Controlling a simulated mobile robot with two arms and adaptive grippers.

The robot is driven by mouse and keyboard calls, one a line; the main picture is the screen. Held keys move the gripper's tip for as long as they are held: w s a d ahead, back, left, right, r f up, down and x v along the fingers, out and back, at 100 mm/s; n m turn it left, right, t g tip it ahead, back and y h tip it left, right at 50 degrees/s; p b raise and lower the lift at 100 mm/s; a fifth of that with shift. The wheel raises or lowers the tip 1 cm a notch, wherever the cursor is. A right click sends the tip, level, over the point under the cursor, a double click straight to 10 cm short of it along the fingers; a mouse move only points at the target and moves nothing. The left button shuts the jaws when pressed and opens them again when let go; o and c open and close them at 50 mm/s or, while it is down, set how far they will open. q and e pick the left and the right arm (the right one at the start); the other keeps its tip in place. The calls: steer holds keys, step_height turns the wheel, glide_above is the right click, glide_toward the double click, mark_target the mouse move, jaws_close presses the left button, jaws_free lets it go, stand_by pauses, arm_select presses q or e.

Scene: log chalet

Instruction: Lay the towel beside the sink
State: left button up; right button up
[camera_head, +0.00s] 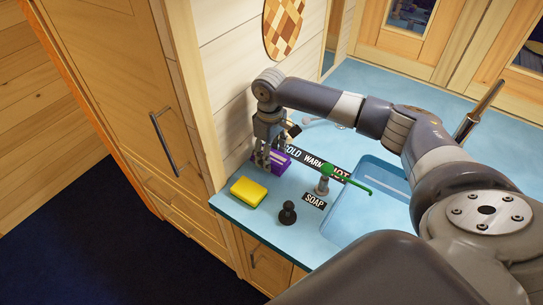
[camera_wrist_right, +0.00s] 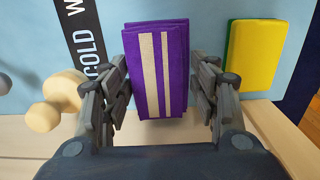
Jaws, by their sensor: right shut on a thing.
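The folded purple towel (camera_head: 281,159) has two pale stripes, which show clearly in the wrist view (camera_wrist_right: 158,70). It is at the back left of the blue counter, beside the wall and left of the sink basin (camera_head: 365,203). My right gripper (camera_head: 268,158) points down over it. In the wrist view its fingers (camera_wrist_right: 158,90) stand on both sides of the towel, shut on it. I cannot tell whether the towel's underside touches the counter. My left gripper is not in view.
A yellow and green sponge (camera_head: 248,191) lies near the counter's left edge. A black knob-like object (camera_head: 287,213), a SOAP label (camera_head: 314,201), a green-spouted faucet (camera_head: 345,178) and a COLD WARM HOT strip (camera_head: 316,162) are nearby. A tall wooden cabinet (camera_head: 120,75) stands left.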

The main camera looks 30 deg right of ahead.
step_height(320, 180, down, 2)
steer(key=shift+f, duration=0.1)
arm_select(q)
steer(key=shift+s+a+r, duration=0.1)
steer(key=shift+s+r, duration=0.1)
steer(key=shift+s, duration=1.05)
arm_select(e)
steer(key=shift+f, duration=0.2)
steer(key=o, duration=0.9)
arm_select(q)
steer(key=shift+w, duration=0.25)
arm_select(e)
steer(key=shift+o, duration=0.2)
steer(key=shift+f, duration=0.1)
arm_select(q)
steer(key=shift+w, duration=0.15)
arm_select(e)
steer(key=shift+r, duration=0.2)
arm_select(q)
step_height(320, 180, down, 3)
steer(key=b, duration=0.2)
steer(key=shift+b, duration=0.3)
arm_select(e)
step_height(320, 180, up, 12)
steer(key=shift+a+f, duration=0.1)
steer(key=shift+a, duration=0.05)
